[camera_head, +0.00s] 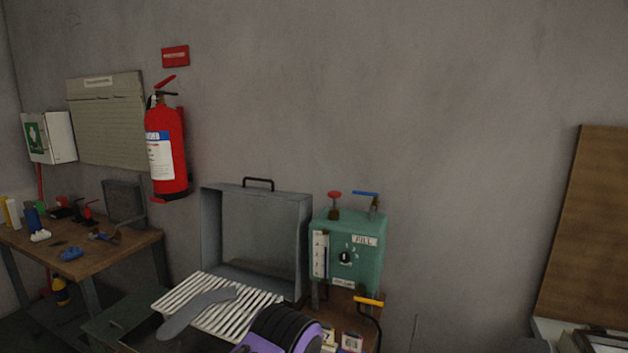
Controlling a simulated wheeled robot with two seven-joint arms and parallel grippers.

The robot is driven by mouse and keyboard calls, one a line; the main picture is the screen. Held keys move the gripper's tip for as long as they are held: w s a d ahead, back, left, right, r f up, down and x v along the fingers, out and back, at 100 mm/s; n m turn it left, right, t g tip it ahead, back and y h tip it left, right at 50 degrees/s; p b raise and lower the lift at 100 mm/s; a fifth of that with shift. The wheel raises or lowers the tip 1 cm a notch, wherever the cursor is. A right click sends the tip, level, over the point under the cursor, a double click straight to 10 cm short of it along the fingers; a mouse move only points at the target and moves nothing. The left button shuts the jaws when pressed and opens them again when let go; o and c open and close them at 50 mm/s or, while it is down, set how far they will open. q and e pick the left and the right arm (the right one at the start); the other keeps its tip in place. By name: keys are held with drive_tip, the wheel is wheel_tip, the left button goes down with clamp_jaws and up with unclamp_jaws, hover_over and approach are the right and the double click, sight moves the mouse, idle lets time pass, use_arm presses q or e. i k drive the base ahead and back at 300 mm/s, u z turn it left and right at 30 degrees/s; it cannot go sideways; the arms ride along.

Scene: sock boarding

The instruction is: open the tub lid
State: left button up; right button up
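The tub lid (212,235) is a grey metal hood with a black handle (258,182) on its top edge. It stands raised against the wall, its hollow inside facing me. In front of it is a white slatted rack (250,318), with a flat grey foot-shaped board (190,315) lying across the slats. The tub body below is mostly hidden. A purple and black rounded part, apparently of one of my arms, covers the rack's front right corner. No gripper fingers show.
A green control box (347,255) with a dial, a red knob and a blue lever stands right of the lid. A yellow-handled lever (369,301) is below it. A wooden board (590,230) leans at right.

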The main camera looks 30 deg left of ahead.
sight(211, 195)
drive_tip(key=z, duration=2.25)
drive_tip(key=k, duration=2.9)
drive_tip(key=u, duration=1.3)
